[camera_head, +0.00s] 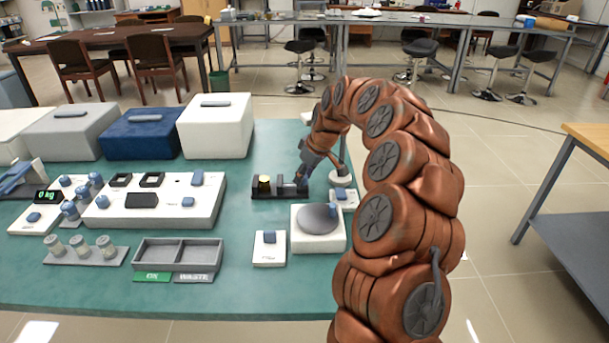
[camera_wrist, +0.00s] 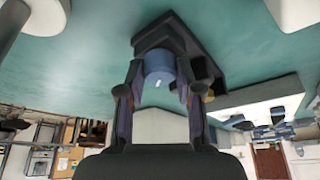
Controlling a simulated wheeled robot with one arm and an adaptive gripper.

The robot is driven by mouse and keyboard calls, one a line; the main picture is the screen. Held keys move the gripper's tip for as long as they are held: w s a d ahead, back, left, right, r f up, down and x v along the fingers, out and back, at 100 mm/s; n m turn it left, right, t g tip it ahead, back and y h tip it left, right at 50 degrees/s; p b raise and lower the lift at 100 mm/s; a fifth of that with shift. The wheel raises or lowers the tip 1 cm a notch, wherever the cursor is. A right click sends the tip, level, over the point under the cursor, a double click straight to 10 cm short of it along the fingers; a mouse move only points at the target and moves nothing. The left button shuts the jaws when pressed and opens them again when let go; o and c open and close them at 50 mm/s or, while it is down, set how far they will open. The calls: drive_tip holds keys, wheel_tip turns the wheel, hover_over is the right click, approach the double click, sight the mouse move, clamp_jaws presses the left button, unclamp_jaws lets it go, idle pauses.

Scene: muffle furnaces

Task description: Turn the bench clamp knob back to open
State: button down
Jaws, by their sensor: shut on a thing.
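The bench clamp (camera_head: 267,190) is a small dark block on the green table, with a brass-coloured round piece (camera_head: 264,183) at its left part. My gripper (camera_head: 302,179) reaches it from the right and is shut on the clamp's knob. In the wrist view the blue-grey knob (camera_wrist: 160,68) with a small white mark sits between the two fingers of my gripper (camera_wrist: 157,92). The dark clamp body (camera_wrist: 178,40) stands behind the knob. The head view hides most of the knob behind the fingers.
A white unit with a grey round plate (camera_head: 318,218) stands in front of the clamp. A white panel (camera_head: 155,205) lies to the left, with a two-part grey tray (camera_head: 178,254) in front of it. White, blue and grey boxes (camera_head: 215,125) stand behind. A small round-based item (camera_head: 341,178) stands right of my gripper.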

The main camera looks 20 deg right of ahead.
drive_tip(key=shift+f, duration=0.1)
idle(0.3)
drive_tip(key=c, duration=0.8)
unclamp_jaws()
drive_tip(key=shift+o, duration=0.2)
drive_tip(key=shift+s+r, duration=0.1)
drive_tip(key=shift+r, duration=0.2)
drive_tip(key=s+d, duration=0.2)
drive_tip(key=s, duration=0.1)
drive_tip(key=s+d, duration=0.2)
drive_tip(key=s, duration=0.2)
drive_tip(key=s+d, duration=0.2)
drive_tip(key=s, duration=0.1)
drive_tip(key=shift+s+d+r, duration=0.1)
drive_tip(key=shift+s+r, duration=0.25)
